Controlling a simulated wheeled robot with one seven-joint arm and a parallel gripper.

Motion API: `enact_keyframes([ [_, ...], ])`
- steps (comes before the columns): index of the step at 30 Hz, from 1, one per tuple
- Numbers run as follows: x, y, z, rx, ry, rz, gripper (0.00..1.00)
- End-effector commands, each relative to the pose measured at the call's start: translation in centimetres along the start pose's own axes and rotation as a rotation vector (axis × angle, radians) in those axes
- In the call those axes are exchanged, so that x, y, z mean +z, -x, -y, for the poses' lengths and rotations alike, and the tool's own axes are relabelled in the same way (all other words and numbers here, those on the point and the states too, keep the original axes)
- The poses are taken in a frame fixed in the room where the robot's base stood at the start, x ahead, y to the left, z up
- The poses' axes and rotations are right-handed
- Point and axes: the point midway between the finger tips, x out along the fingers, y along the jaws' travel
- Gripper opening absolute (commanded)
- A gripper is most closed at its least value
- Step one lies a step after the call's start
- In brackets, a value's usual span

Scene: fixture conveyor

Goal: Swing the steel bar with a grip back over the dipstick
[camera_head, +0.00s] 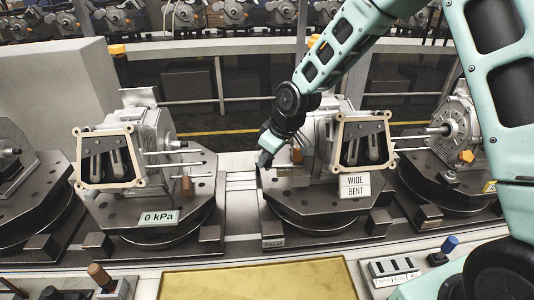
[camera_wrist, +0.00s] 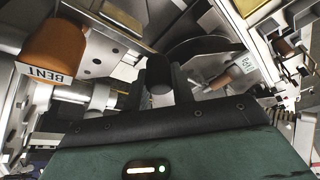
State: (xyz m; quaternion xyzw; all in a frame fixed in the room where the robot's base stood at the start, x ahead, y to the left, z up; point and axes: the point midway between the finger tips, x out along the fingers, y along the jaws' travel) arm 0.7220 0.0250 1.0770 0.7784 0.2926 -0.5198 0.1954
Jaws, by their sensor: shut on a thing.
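My gripper (camera_head: 265,157) reaches down to the left side of the middle fixture (camera_head: 318,135), in front of its housing. In the wrist view its two dark fingers (camera_wrist: 162,88) are closed around a dark rounded grip (camera_wrist: 159,72), which I take to be the grip of the steel bar. The bar itself is mostly hidden behind the fingers. A brown-orange handle (camera_wrist: 55,48) with an upside-down BENT tag stands close at the left of the wrist view. A smaller brown grip (camera_wrist: 243,66) with a pale tag is at the right. I cannot tell which part is the dipstick.
The middle fixture carries a WIDE BENT sign (camera_head: 355,186). A similar fixture at left has a 0 kPa sign (camera_head: 159,217) and a brown grip (camera_head: 187,187). Another fixture (camera_head: 455,130) stands at right. A yellow panel (camera_head: 258,282) lies in front. Metal rods stick out between fixtures.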

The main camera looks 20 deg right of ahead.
Motion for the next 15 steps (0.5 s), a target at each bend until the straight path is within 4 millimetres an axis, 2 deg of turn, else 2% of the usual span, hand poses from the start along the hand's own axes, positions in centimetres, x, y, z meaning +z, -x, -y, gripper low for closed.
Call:
enact_keyframes([
  [15, 0.15, 0.03, 0.12, -0.017, 0.041, 0.002, 0.01],
])
